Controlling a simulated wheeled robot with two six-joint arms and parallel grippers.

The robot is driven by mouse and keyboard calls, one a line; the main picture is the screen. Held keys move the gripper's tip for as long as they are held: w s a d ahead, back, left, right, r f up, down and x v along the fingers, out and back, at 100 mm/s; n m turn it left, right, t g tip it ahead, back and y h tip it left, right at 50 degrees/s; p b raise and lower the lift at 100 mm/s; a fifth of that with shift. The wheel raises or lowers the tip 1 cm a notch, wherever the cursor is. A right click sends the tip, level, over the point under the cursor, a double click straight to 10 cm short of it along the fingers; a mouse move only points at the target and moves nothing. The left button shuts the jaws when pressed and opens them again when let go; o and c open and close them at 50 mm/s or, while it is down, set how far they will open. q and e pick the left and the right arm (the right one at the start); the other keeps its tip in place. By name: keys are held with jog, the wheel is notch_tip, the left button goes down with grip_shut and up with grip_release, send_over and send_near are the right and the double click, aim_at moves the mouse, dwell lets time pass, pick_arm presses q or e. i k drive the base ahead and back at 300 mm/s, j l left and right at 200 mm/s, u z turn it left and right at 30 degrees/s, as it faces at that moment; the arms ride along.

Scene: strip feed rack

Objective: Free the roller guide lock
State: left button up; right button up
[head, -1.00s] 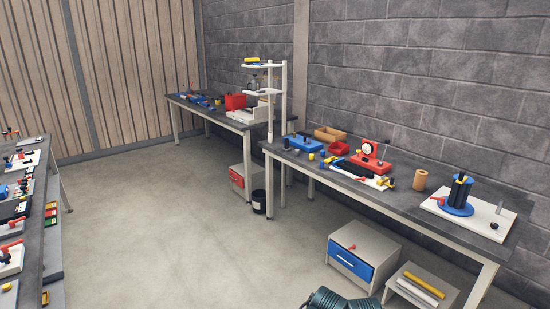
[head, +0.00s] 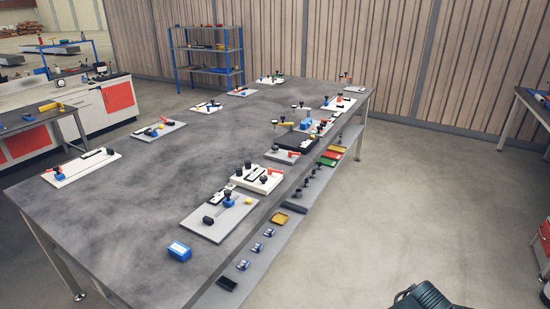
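I cannot tell for certain which fixture is the roller guide lock; the parts are small at this distance. Several plate-mounted fixtures stand on a long grey table (head: 150,205). Near its right edge is a grey plate (head: 238,214) with a blue-based black knob and a black block. Behind it is a white fixture (head: 256,186) with black knobs and a red lever. A long white plate (head: 62,174) with a black bar, a blue piece and a red piece lies at the left edge. Neither gripper is in view.
A blue box (head: 180,250) lies near the table's front. A lower shelf (head: 270,228) along the right side holds small trays and parts. Open floor (head: 400,200) lies to the right. A blue-framed rack (head: 207,55) and a bench with red doors (head: 118,96) stand behind.

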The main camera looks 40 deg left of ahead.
aim_at(270, 170)
jog(key=i+u, duration=0.45)
jog(key=i+l+u, duration=0.1)
jog(key=u, duration=0.4)
jog(key=i+l+u, duration=0.3)
jog(key=u, duration=0.15)
jog(key=i+l+u, duration=0.65)
jog(key=l+u, duration=0.2)
jog(key=l, duration=0.15)
